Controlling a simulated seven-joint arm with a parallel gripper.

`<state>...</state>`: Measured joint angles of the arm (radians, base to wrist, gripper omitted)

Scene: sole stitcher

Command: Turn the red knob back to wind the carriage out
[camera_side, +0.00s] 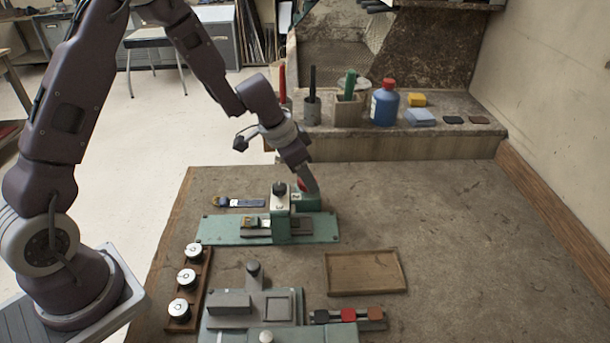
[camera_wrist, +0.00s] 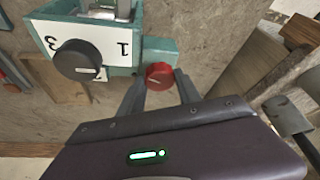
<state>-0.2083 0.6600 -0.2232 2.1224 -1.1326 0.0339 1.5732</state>
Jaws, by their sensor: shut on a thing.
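The red knob (camera_wrist: 159,75) sits on a green block beside the stitcher's white face in the wrist view. My gripper (camera_wrist: 160,84) has one finger on each side of the knob and is shut on it. In the side view the knob (camera_side: 302,185) is partly hidden by my gripper (camera_side: 309,186). The green stitcher (camera_side: 281,228) stands on a flat green base. A black dial (camera_wrist: 78,60) is on its white face, with the numbers 1 and 3 visible. The carriage (camera_side: 256,227) lies on the base, partly hidden by the upright.
A rack of white spools (camera_side: 187,280) stands at the front left. An empty wooden tray (camera_side: 365,273) lies right of the stitcher. A blue bottle (camera_side: 384,104) stands on the back ledge. The table's right side is clear.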

